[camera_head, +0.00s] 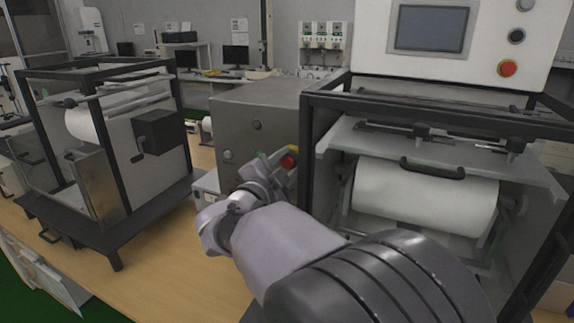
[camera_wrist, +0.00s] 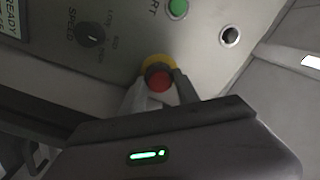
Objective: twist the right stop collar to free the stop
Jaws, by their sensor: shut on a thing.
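The stop is a red mushroom button (camera_wrist: 159,80) with a yellow collar (camera_wrist: 158,62) around its base, set on a grey panel in the wrist view. My gripper (camera_wrist: 160,85) has one finger on each side of the red button, and the fingers are closed on it. In the head view, the red button (camera_head: 288,161) shows small beside the dark frame of the right machine, with a bit of yellow above it.
In the wrist view, a black speed knob (camera_wrist: 90,34), a green button (camera_wrist: 178,8) and a dark round fitting (camera_wrist: 230,36) share the panel. In the head view, another red button (camera_head: 508,68) sits on the upper white panel. A grey metal box (camera_head: 262,108) stands left of the right machine.

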